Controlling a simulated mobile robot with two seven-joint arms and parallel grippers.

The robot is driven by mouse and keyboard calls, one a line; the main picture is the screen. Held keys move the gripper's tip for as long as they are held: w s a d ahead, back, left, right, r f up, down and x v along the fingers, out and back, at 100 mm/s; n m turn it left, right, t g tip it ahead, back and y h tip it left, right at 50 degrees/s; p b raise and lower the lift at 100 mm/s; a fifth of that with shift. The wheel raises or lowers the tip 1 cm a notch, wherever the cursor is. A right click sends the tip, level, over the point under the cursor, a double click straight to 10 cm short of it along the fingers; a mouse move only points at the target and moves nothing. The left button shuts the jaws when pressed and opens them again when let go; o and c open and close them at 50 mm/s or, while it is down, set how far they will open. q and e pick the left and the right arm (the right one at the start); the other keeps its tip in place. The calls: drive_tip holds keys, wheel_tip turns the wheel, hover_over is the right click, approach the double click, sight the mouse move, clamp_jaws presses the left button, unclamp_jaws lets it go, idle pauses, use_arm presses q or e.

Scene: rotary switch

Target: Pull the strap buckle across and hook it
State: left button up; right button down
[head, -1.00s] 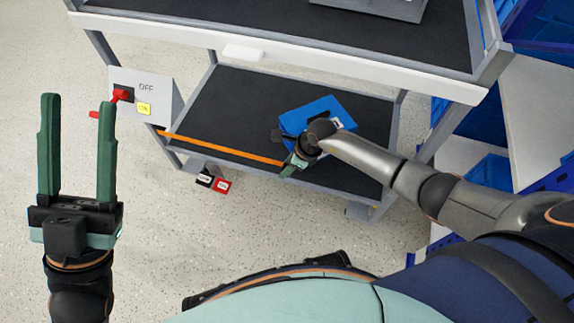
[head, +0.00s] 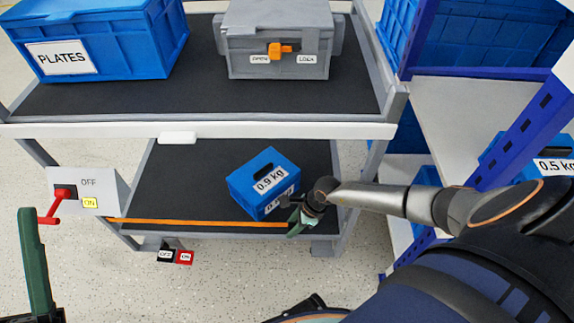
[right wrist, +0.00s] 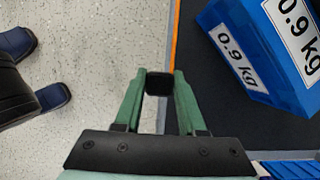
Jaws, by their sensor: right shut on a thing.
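The orange strap (head: 200,222) runs taut along the front of the cart's lower shelf, from the left post to my right gripper (head: 296,220). In the right wrist view my right gripper (right wrist: 159,88) is shut on a black buckle (right wrist: 158,83), with the strap (right wrist: 173,45) leading away beyond it. In the head view the fingers hide most of the buckle. I cannot make out a hook there; the gripper is short of the right post (head: 341,205). My left gripper shows only in part at the lower left, one green finger standing with floor beside it.
A blue 0.9 kg bin (head: 262,180) stands on the lower shelf close behind my right gripper. A grey latched case (head: 280,45) and a blue PLATES bin (head: 105,45) stand above. Shelving is at the right.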

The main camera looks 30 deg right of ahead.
sight(292, 226)
drive_tip(key=c, duration=0.5)
unclamp_jaws()
use_arm(q)
drive_tip(key=shift+r, duration=0.1)
use_arm(e)
drive_tip(key=shift+r, duration=0.2)
drive_tip(key=p+v, duration=0.1)
drive_tip(key=v, duration=0.1)
drive_tip(key=shift+d+r+p, duration=0.15)
drive_tip(key=shift+r+p, duration=0.2)
drive_tip(key=shift+p, duration=0.05)
use_arm(q)
drive_tip(key=w+a+f+n+g+y+p, duration=0.1)
drive_tip(key=w+f+n+g+y, duration=0.1)
drive_tip(key=w+f+n+y, duration=0.4)
wheel_tip(292, 226, down, 4)
drive_tip(key=shift+w+a+f+y+p, duration=0.15)
drive_tip(key=shift+w+y+p, duration=0.15)
drive_tip(key=shift+y, duration=0.6)
use_arm(e)
drive_tip(key=v, duration=0.4)
drive_tip(key=shift+s+r, duration=0.15)
